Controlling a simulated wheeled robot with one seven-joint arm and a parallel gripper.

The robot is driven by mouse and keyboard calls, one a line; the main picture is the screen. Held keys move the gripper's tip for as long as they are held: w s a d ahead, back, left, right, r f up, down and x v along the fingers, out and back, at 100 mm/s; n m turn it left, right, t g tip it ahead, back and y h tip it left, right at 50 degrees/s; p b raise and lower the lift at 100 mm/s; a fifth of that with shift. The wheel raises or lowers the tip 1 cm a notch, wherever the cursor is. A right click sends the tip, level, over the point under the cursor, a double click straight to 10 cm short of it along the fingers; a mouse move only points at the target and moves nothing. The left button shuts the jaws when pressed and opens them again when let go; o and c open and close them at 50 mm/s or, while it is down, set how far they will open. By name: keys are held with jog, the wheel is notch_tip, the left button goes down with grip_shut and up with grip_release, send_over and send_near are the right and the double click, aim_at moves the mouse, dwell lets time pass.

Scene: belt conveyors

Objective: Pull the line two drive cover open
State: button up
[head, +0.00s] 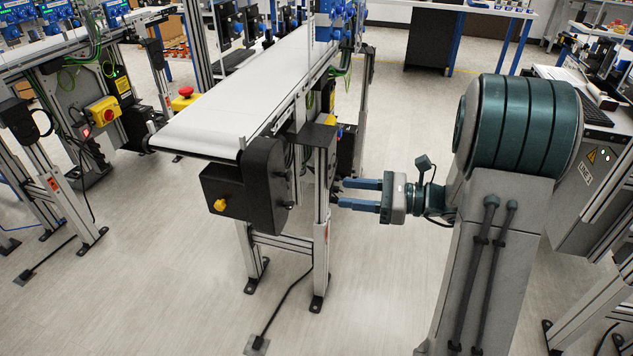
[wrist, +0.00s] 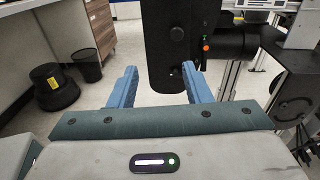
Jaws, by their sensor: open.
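The white-belted conveyor (head: 235,95) in the middle of the head view has a tall black rounded drive cover (head: 265,185) on its near end. The cover looks shut. My gripper (head: 341,193) is to the right of it, past an aluminium leg, with its two blue fingers pointing left towards the conveyor. In the wrist view my gripper (wrist: 159,69) is open and empty. A black rounded housing (wrist: 163,45) with small knobs stands ahead between the fingers; it looks like the cover. I cannot tell whether a finger touches it.
A black box (head: 222,195) with a yellow knob sits left of the cover. The conveyor's aluminium leg (head: 321,235) stands between cover and gripper. Another conveyor with a yellow switch box (head: 104,110) is at left. A grey machine (head: 580,190) is at right. The floor in front is mostly clear.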

aim_at(291, 177)
jog(key=shift+m+t, duration=0.7)
jog(key=shift+t, duration=0.1)
jog(key=x, duration=0.4)
jog(key=w+x, duration=0.1)
jog(key=x, duration=0.7)
jog(key=shift+w+f, duration=0.2)
jog(key=shift+w, duration=0.3)
grip_shut()
